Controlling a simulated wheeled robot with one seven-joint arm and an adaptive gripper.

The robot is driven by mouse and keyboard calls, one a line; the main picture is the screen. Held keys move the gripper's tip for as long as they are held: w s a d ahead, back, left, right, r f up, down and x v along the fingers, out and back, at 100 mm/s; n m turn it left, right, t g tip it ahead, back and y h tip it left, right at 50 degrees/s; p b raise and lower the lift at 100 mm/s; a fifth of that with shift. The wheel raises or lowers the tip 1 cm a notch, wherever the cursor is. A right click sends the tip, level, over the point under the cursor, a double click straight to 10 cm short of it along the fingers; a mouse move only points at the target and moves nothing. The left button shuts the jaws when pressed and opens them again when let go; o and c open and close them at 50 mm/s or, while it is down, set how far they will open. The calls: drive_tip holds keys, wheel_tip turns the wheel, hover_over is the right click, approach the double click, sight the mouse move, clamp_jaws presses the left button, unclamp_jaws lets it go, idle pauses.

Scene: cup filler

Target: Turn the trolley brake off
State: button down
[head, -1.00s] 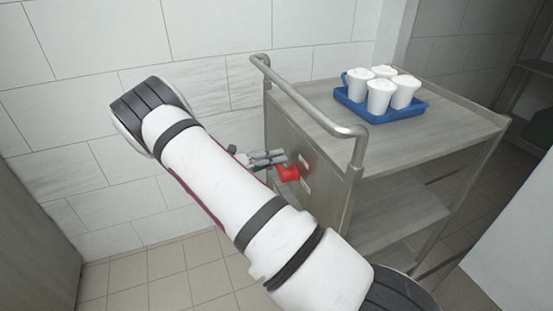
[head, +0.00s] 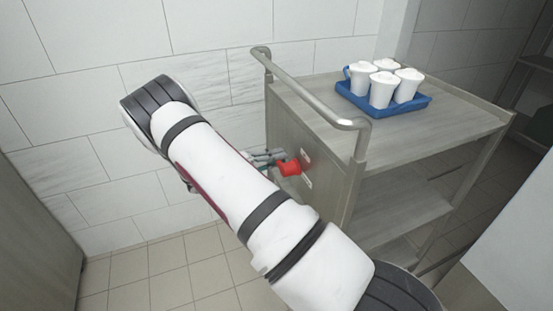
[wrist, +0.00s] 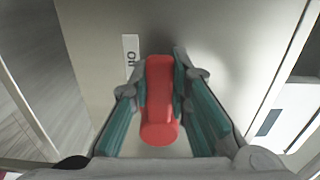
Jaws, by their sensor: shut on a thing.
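The trolley (head: 312,150) stands right of the middle in the head view, its end panel facing my arm. A red brake handle (head: 290,168) sticks out from that panel. In the wrist view the red brake handle (wrist: 160,100) points up and down in the picture, between the two fingers. My gripper (head: 268,157) reaches the handle from the left. In the wrist view my gripper (wrist: 162,85) is shut on the handle, a finger on each side.
A blue tray (head: 424,101) with several white lidded cups (head: 382,90) stands on the trolley's top. A grey push rail (head: 310,94) runs above the end panel, near my arm. A tiled wall (head: 80,110) is behind; tiled floor shows at lower left.

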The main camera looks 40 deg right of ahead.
drive_tip(key=shift+w+a+f, duration=0.1)
drive_tip(key=c, duration=1.5)
unclamp_jaws()
drive_tip(key=v, duration=1.2)
